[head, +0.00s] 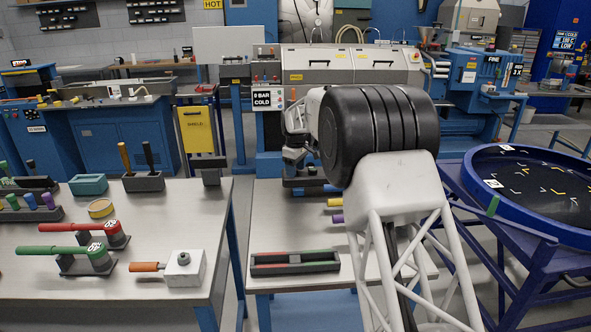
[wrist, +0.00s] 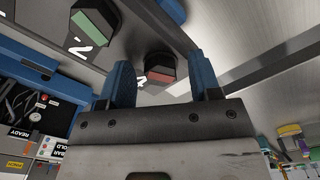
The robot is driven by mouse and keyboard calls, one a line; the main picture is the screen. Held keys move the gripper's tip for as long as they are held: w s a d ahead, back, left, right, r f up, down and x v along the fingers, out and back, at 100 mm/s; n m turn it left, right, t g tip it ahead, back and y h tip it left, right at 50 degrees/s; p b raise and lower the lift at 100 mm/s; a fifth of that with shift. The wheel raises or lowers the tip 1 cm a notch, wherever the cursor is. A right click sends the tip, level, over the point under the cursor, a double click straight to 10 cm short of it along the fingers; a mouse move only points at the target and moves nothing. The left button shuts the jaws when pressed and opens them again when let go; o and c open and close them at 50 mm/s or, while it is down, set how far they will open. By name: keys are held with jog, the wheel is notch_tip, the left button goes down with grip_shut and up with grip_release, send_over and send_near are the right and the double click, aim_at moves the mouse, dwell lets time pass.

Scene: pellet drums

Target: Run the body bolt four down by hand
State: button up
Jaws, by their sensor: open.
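In the wrist view, a dark hex bolt head with a red mark (wrist: 160,68) stands out from a grey metal face, with a partly hidden white 4 beside it. This is body bolt four. My gripper (wrist: 163,72) is open, and its two blue fingers show on either side of that bolt head. I cannot tell whether the fingers touch it. A second dark bolt head with a green mark (wrist: 88,28) and a white 2 is at upper left. In the head view, my arm hides the fingertips and the bolts.
In the head view, a dark tray (head: 295,262) lies on the near bench. The left bench holds red (head: 75,228) and green-handled (head: 62,250) tools, and a white block with an orange handle (head: 183,268). A blue-rimmed round drum (head: 480,205) stands at right.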

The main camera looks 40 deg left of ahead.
jog(key=shift+f, duration=0.1)
jog(key=c, duration=0.9)
jog(key=shift+s+m, duration=0.1)
jog(key=shift+m, duration=2.4)
jog(key=o, duration=0.9)
